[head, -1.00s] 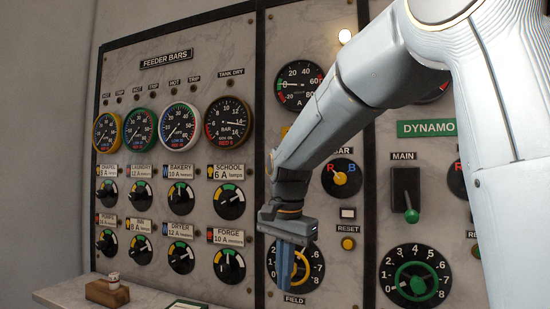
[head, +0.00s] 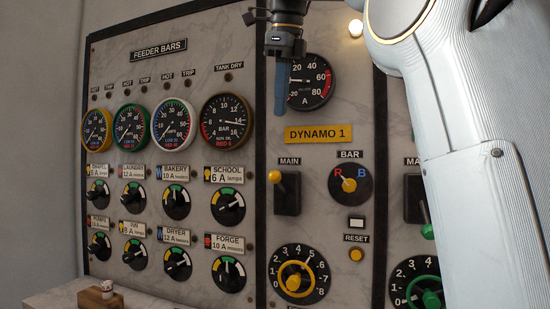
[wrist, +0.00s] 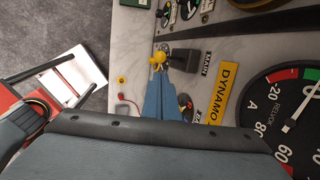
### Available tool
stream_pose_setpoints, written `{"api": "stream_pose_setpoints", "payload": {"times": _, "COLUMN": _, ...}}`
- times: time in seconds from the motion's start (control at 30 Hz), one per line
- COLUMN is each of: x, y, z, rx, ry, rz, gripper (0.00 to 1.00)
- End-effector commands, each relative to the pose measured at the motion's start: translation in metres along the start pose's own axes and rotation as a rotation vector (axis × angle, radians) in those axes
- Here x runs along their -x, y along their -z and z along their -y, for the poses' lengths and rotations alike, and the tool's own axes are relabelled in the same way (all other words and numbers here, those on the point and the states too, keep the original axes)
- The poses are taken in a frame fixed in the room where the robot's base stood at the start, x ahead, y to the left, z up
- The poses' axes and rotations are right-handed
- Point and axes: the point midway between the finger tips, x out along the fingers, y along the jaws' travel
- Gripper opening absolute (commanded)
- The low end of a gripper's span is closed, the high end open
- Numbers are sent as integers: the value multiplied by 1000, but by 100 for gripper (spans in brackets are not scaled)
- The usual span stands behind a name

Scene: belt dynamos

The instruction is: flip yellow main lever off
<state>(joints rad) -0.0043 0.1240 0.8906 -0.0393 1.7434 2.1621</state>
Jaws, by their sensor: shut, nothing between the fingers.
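The yellow main lever (head: 274,177) is a yellow knob on a black switch plate (head: 289,198) below the MAIN label on the DYNAMO 1 panel. Its knob stands near the top of the plate, so the lever points up. In the wrist view the yellow knob (wrist: 157,58) shows just beyond the fingertips, with its black base to the right. My gripper (head: 279,110) has blue fingers, shut and empty, pointing down in front of the ammeter's left edge. It is above the lever and apart from it in the head view. The gripper also shows in the wrist view (wrist: 158,78).
The yellow DYNAMO 1 sign (head: 318,134) lies right of the gap between gripper and lever. A BAR selector (head: 350,185), RESET button (head: 356,255) and yellow field dial (head: 298,275) surround the lever. A green-knobbed lever (head: 427,231) is on the right panel.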

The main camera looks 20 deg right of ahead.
Motion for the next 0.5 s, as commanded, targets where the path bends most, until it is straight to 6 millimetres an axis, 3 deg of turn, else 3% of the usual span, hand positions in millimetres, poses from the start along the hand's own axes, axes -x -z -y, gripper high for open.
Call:
{"api": "stream_pose_setpoints", "payload": {"times": 0.27, "x": -13, "y": 0, "z": 0, "rx": 2, "ry": -1, "rz": -1, "gripper": 0}}
{"api": "stream_pose_setpoints", "payload": {"times": 0.5, "x": -57, "y": -1, "z": -2, "rx": 4, "ry": -4, "rz": -1, "gripper": 0}}
